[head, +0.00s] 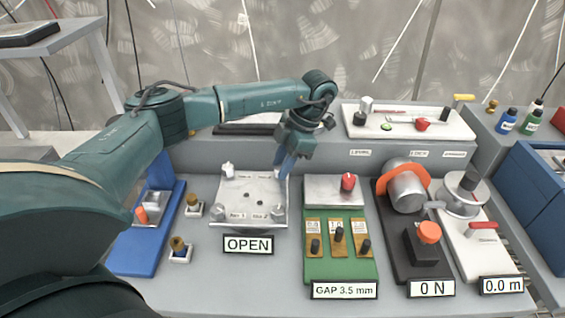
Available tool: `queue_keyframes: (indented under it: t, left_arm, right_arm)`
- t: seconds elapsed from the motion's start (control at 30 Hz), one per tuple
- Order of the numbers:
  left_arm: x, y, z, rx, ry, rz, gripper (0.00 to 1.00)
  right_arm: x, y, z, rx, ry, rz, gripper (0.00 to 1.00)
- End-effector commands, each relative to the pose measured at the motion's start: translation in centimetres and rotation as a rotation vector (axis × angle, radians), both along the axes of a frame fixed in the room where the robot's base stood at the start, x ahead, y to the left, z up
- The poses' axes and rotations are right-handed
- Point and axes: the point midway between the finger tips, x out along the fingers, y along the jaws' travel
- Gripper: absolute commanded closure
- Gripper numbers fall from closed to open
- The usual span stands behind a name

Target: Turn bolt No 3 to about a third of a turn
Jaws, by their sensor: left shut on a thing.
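A pale metal plate (247,199) lies on the grey bench with bolts near its corners and small printed labels, the upper ones too small to read. One bolt (228,170) stands at its upper left, one (220,213) at its lower left and one (278,214) at its lower right. My left gripper (284,174) points down at the plate's upper right corner. Its blue fingers are shut on the bolt there, which they hide almost wholly. How far that bolt is turned cannot be seen. My right gripper is not in view.
A sign reading OPEN (248,245) stands before the plate. A green panel with a red knob (348,182) is close on the right, then a dark unit with an orange button (429,232). A blue stand (140,240) and two brass-topped pieces are on the left. The front bench strip is clear.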

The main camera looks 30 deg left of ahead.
Motion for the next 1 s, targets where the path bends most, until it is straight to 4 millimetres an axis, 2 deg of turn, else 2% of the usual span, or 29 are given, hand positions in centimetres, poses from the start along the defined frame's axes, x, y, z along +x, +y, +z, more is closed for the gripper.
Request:
queue_keyframes:
  t: [0.3, 0.77, 0.8, 1.0]
  left_arm:
    - [0.1, -0.05, 0.13, 0.0, -0.006, -0.098, 0.95]
    - [0.1, -0.07, 0.13, -0.002, -0.007, -0.108, 0.95]
    - [0.11, -0.08, 0.14, -0.002, -0.007, -0.108, 0.7]
    - [0.04, -0.07, 0.08, -0.001, -0.004, -0.108, 0.54]
  right_arm:
    - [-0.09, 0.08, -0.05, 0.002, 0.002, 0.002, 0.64]
    - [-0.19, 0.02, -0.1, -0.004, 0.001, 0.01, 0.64]
    - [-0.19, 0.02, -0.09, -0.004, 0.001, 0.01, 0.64]
    - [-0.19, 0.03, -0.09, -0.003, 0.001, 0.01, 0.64]
